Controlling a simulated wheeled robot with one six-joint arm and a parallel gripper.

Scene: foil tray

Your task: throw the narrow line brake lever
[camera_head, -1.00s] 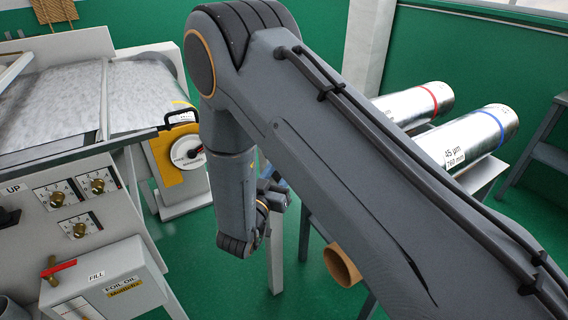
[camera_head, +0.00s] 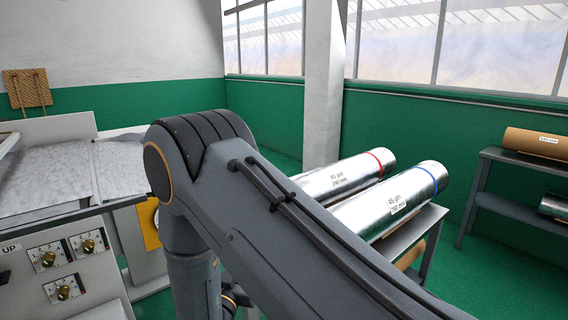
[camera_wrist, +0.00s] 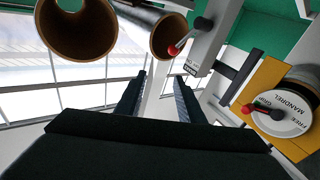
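A round white mandrel dial (camera_wrist: 282,114) with a red-tipped handle sits on a yellow plate to the right.
Two foil rolls, one with a red band (camera_head: 347,174) and one with a blue band (camera_head: 392,204), lie on a grey stand. The wrist view shows open cardboard cores (camera_wrist: 76,28) close by. A control panel (camera_head: 62,262) stands left; a shelf (camera_head: 510,203) stands right.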

